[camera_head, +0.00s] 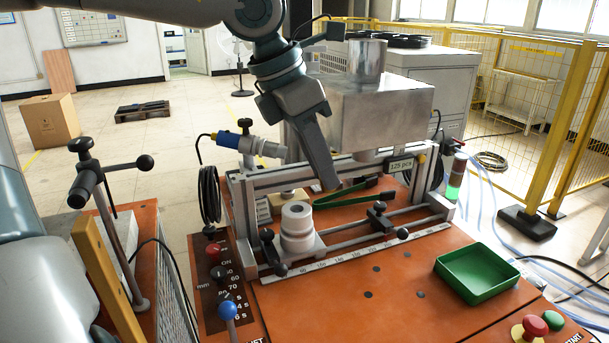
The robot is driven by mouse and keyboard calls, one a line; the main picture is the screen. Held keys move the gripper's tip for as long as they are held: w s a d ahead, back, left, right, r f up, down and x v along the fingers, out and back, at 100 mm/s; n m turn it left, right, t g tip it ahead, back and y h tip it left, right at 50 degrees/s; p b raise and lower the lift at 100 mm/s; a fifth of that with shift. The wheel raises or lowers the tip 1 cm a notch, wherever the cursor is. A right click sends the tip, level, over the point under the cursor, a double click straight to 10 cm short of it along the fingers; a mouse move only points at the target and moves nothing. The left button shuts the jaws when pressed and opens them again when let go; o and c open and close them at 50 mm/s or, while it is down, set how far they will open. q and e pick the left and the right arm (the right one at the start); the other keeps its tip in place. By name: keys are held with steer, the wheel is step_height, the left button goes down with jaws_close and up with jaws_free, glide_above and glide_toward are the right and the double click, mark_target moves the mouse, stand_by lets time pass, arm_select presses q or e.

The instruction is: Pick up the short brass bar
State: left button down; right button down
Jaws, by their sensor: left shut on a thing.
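My left gripper (328,182) reaches down from the top of the view over the metal rail fixture (375,222) on the orange bench. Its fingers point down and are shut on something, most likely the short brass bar. The bar cannot be made out, as the fingers hide what is between them. A pale beige block (288,198) lies behind the white stacked cylinder (297,222), to the left of the fingertips. My right gripper is not in view.
A green tray (476,274) sits at the right of the orange bench top (370,300). Red and green buttons (530,329) are at the front right. A grey metal box (385,110) stands behind the gripper.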

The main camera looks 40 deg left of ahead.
arm_select(q)
steer(key=shift+s+d+r, duration=0.15)
steer(key=shift+d+r, duration=0.15)
steer(key=shift+d, duration=0.2)
steer(key=shift+s+d+r, duration=0.1)
steer(key=shift+d+r, duration=0.2)
steer(key=shift+d, duration=0.2)
steer(key=shift+r, duration=0.15)
